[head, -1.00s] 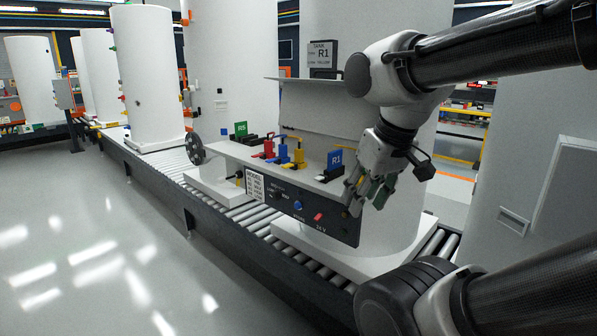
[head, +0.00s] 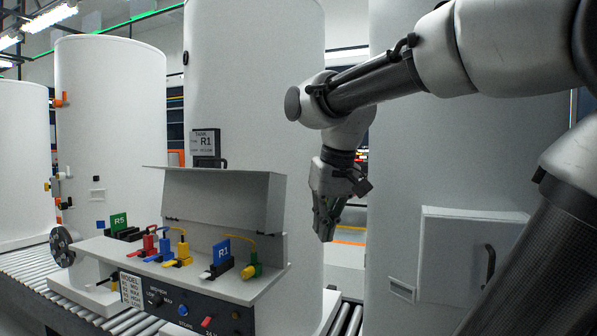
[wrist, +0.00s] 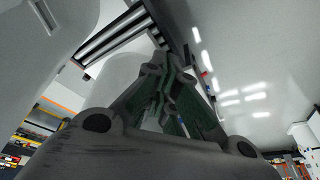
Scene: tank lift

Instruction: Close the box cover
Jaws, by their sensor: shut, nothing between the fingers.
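In the head view, the control box stands in front of a white tank, with its grey cover (head: 222,200) raised upright along the back. In the wrist view the closed fingers (wrist: 165,90) fill the middle; the box cover does not show there.
The box's dark front panel (head: 180,305) has knobs and labels. A roller conveyor (head: 25,270) runs to the left. A grey cabinet (head: 465,260) with a handle stands at the right.

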